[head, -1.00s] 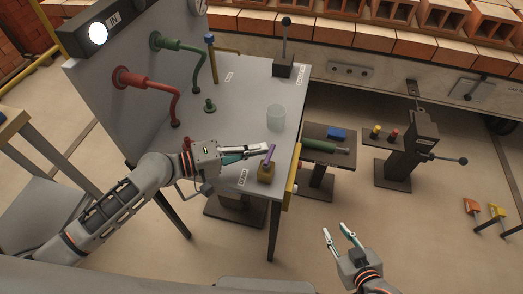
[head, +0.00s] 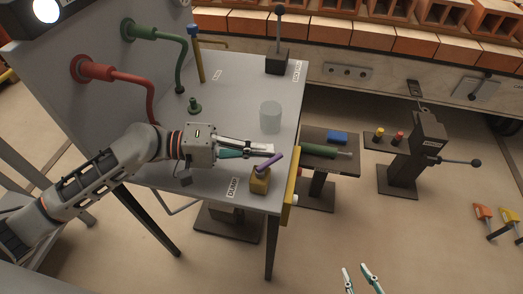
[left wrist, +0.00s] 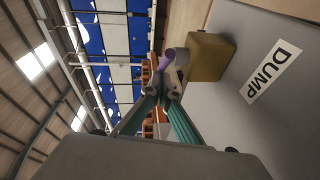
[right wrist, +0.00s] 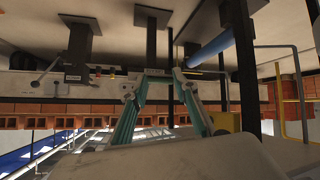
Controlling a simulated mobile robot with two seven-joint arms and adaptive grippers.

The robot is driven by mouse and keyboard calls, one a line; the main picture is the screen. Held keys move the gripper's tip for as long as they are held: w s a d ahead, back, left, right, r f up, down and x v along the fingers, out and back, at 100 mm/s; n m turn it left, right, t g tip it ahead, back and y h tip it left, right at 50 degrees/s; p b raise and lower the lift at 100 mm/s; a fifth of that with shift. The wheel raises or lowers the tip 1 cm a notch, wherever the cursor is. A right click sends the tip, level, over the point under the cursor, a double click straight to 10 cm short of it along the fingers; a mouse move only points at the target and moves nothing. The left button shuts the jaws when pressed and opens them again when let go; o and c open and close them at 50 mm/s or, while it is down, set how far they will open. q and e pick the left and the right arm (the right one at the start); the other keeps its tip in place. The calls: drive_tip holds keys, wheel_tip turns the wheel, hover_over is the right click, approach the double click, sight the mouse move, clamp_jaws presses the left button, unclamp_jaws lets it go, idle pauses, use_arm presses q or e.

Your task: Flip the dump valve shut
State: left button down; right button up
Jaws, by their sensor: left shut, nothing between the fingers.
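The dump valve is a brass-yellow block (head: 260,181) at the table's near right corner, beside a DUMP label (head: 233,187). Its purple lever (head: 269,162) slants up to the right in the head view. My left gripper (head: 273,150) is shut and empty, with its fingertips right by the lever; I cannot tell if they touch. In the left wrist view the fingertips (left wrist: 170,90) are just below the purple lever (left wrist: 167,57), beside the valve block (left wrist: 210,57). My right gripper (head: 359,270) is open and empty, low in front of the table; its spread fingers show in the right wrist view (right wrist: 155,82).
A translucent cup (head: 270,117) stands on the table behind the left gripper. Red (head: 110,75) and green (head: 160,35) pipes come from the panel at left. A low stand (head: 345,165) holds a green cylinder and a blue block.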

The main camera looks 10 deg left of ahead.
use_arm(q)
drive_tip(key=shift+s+d+f+b, duration=0.1)
drive_tip(key=shift+d+f+b, duration=0.1)
drive_tip(key=shift+f+b, duration=0.15)
drive_tip(key=shift+r+m+g, duration=0.1)
drive_tip(key=shift+m+g, duration=0.2)
drive_tip(key=shift+g, duration=0.3)
drive_tip(key=shift+d+m+g+b, duration=0.25)
drive_tip(key=shift+m+g+b, duration=0.1)
drive_tip(key=shift+m+g, duration=0.05)
drive_tip(key=shift+d+r, duration=0.1)
drive_tip(key=shift+d, duration=0.05)
drive_tip(key=shift+d+r+b, duration=0.15)
drive_tip(key=shift+b, duration=0.15)
use_arm(e)
drive_tip(key=shift+w+a+r, duration=0.4)
drive_tip(key=shift+w+a, duration=0.15)
drive_tip(key=shift+w, duration=0.05)
drive_tip(key=shift+s+f, duration=0.15)
drive_tip(key=shift+f, duration=0.05)
drive_tip(key=shift+r, duration=0.1)
